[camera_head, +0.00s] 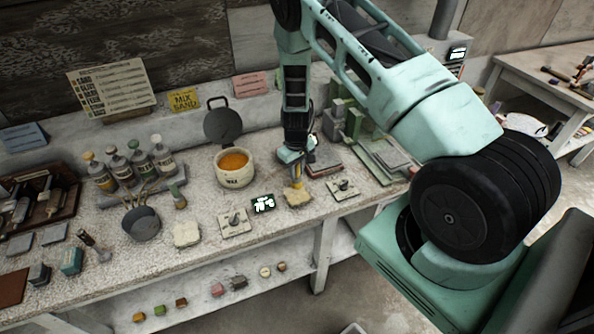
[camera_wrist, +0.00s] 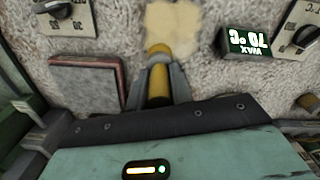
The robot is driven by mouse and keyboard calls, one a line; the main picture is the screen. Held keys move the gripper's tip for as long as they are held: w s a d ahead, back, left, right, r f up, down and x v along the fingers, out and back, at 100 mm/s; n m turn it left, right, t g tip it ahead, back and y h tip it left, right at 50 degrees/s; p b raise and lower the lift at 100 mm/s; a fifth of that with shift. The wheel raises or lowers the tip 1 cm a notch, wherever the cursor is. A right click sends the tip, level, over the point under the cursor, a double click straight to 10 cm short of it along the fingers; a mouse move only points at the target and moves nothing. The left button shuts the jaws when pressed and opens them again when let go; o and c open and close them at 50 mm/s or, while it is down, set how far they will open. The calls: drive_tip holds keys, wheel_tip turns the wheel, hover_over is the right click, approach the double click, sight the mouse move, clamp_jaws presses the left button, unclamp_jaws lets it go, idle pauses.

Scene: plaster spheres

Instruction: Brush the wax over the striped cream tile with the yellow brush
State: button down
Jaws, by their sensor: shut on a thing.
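My gripper (camera_head: 296,170) is shut on the yellow brush (camera_head: 297,184) and holds it pointing down at the bench. In the wrist view my gripper (camera_wrist: 158,88) has the yellow brush (camera_wrist: 158,68) between its two grey fingers. The brush end is at the near edge of a cream tile (camera_head: 299,198), which also shows in the wrist view (camera_wrist: 180,25). I cannot tell whether it touches the tile. Stripes are not clear on this tile. The white wax pot (camera_head: 233,181) with orange wax (camera_head: 234,160) stands to the left.
Another pale tile (camera_head: 187,234) lies further left. Between them are a knob plate (camera_head: 235,223) and a lit display (camera_head: 263,203) reading 70 °C. A second knob plate (camera_head: 343,189) is right of the brush. A reddish-grey block (camera_wrist: 87,80) lies close beside my gripper.

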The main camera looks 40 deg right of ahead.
drive_tip(key=shift+s+a, duration=0.2)
drive_tip(key=shift+s, duration=0.7)
drive_tip(key=shift+s+a, duration=0.2)
drive_tip(key=shift+s, duration=0.7)
drive_tip(key=shift+w, duration=0.1)
drive_tip(key=shift+w+d+b, duration=0.2)
drive_tip(key=shift+w+b, duration=0.15)
drive_tip(key=shift+w, duration=0.55)
drive_tip(key=shift+w+d+b, duration=0.2)
drive_tip(key=shift+w+b, duration=0.15)
drive_tip(key=shift+w, duration=0.5)
drive_tip(key=shift+s+r, duration=0.1)
drive_tip(key=shift+r, duration=0.05)
drive_tip(key=shift+s+a+r+p, duration=0.2)
drive_tip(key=shift+s+r+p, duration=0.4)
drive_tip(key=shift+s, duration=0.25)
